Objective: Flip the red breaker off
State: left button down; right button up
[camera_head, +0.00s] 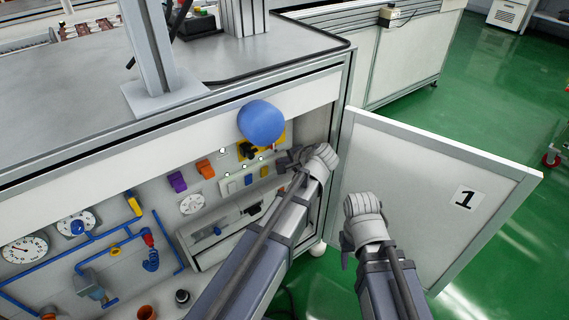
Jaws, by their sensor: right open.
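An open cabinet front holds a strip of small switches (232,188) in blue and yellow. My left gripper (288,162) is at the right end of this strip, with its dark fingers close to it; I cannot tell if they touch. No clearly red breaker shows; the gripper hides part of the strip. An orange block (205,169) and a purple block (178,182) sit on the panel above left. My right gripper (346,256) is open and empty in front of the cabinet door, apart from the panel.
The cabinet door (420,190), marked 1, stands open to the right. Dials, blue pipes and a red valve (148,238) are at the left.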

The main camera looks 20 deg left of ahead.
jog(key=shift+r, duration=0.1)
pick_arm(q)
jog(key=shift+r, duration=0.15)
pick_arm(e)
jog(key=shift+r, duration=0.1)
pick_arm(q)
jog(key=shift+r+p, duration=0.7)
pick_arm(e)
jog(key=shift+r, duration=0.7)
